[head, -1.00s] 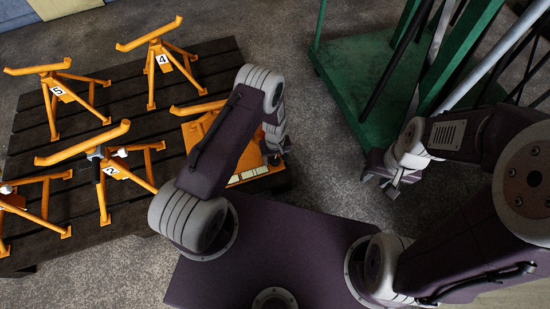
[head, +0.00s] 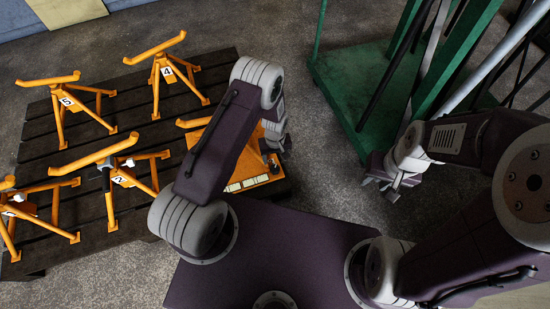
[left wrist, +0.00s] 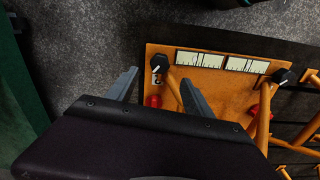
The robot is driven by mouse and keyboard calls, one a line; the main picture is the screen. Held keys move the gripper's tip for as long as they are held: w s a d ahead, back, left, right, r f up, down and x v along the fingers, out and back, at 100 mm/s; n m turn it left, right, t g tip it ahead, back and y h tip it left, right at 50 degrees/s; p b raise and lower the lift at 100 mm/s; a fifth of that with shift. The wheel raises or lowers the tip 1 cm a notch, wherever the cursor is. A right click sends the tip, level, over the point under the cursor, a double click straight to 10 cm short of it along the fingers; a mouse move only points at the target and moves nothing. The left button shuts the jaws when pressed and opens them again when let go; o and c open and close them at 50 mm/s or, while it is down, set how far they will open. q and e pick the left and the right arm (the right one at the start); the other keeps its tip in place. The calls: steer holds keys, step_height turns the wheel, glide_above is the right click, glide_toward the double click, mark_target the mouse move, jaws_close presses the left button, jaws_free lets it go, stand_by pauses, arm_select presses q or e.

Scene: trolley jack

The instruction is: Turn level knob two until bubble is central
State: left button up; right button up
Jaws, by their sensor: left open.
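An orange plate (left wrist: 217,95) lies under my left gripper (left wrist: 160,92) in the left wrist view. Two white level vials (left wrist: 200,59) (left wrist: 247,65) with dark marks sit along its edge; their bubbles are too small to read. A black knob (left wrist: 162,59) is near the left vial, beside a small label I cannot read. Another black knob (left wrist: 282,76) is by the right vial. My left gripper is open and empty, its fingers apart from both knobs. In the head view my arm partly hides the plate (head: 247,178). My right gripper (head: 382,183) hangs at the right, its opening unclear.
Orange stands numbered 5 (head: 66,101), 4 (head: 167,71) and 2 (head: 119,180) stand on the dark slatted pallet (head: 125,123) at left. A green frame (head: 340,90) with poles stands at the back right. Grey floor lies between it and the pallet.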

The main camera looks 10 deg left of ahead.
mark_target(275, 168)
arm_select(q)
steer(key=shift+f+n+b, duration=0.2)
steer(key=shift+n+b, duration=0.1)
steer(key=shift+b, duration=0.1)
steer(key=n+b, duration=0.1)
steer(key=n, duration=0.1)
steer(key=n+b, duration=0.2)
steer(key=shift+w+a+f+b, duration=0.1)
steer(key=shift+w+f+b, duration=0.05)
steer(key=shift+f+b, duration=0.15)
steer(key=shift+r+n, duration=0.15)
steer(key=shift+n, duration=0.45)
steer(key=shift+r, duration=0.2)
step_height(275, 168, down, 9)
steer(key=b, duration=0.6)
steer(key=shift+f, duration=0.1)
